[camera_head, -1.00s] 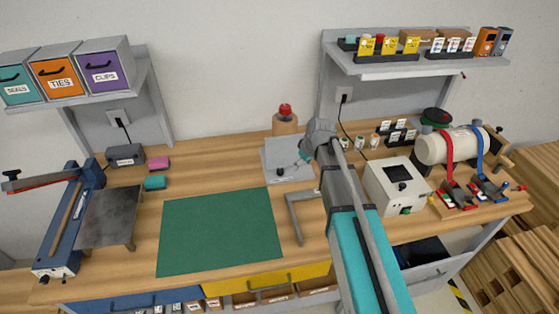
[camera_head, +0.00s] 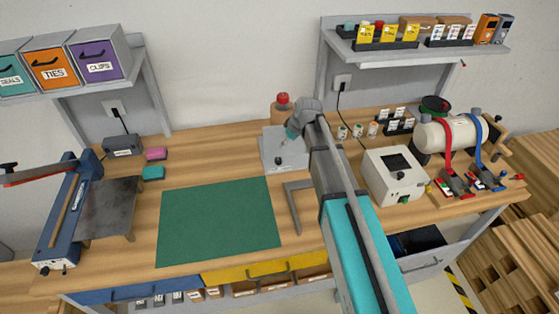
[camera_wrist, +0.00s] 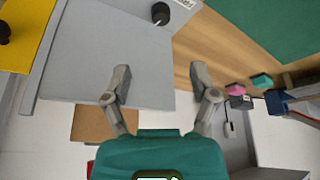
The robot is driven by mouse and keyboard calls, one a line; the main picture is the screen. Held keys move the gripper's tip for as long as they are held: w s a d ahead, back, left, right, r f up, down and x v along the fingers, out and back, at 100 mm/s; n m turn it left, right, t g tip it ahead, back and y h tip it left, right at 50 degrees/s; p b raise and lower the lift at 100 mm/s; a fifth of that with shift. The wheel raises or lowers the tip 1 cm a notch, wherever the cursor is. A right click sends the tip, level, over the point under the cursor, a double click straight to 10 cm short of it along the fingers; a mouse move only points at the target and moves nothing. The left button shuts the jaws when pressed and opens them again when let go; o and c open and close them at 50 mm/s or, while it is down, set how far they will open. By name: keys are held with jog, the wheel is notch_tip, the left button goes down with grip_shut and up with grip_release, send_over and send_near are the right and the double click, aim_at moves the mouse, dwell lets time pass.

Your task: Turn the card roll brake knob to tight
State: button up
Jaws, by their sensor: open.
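A grey box (camera_head: 287,156) stands at the back middle of the bench. A small dark knob (camera_head: 278,160) is at its front. In the wrist view a round black knob (camera_wrist: 161,13) with a pale pointer sits at the top of the grey surface (camera_wrist: 95,60), beside a partly cut-off white label. I cannot read the label or tell the brake setting. My gripper (camera_head: 292,132) is above the back right of the grey box. In the wrist view my gripper (camera_wrist: 162,82) has its fingers spread apart with nothing between them, clear of the knob.
A red-topped brown block (camera_head: 283,112) stands behind the box. A white device (camera_head: 395,182) and a white roll with red and blue straps (camera_head: 455,142) stand right. An L-shaped grey bracket (camera_head: 293,205) and a green mat (camera_head: 218,222) lie in front. Shelves hang above.

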aim_at(279, 159)
jog(key=shift+b+x, duration=5.6)
jog(key=shift+x, duration=0.7)
grip_shut()
jog(key=shift+d, duration=0.2)
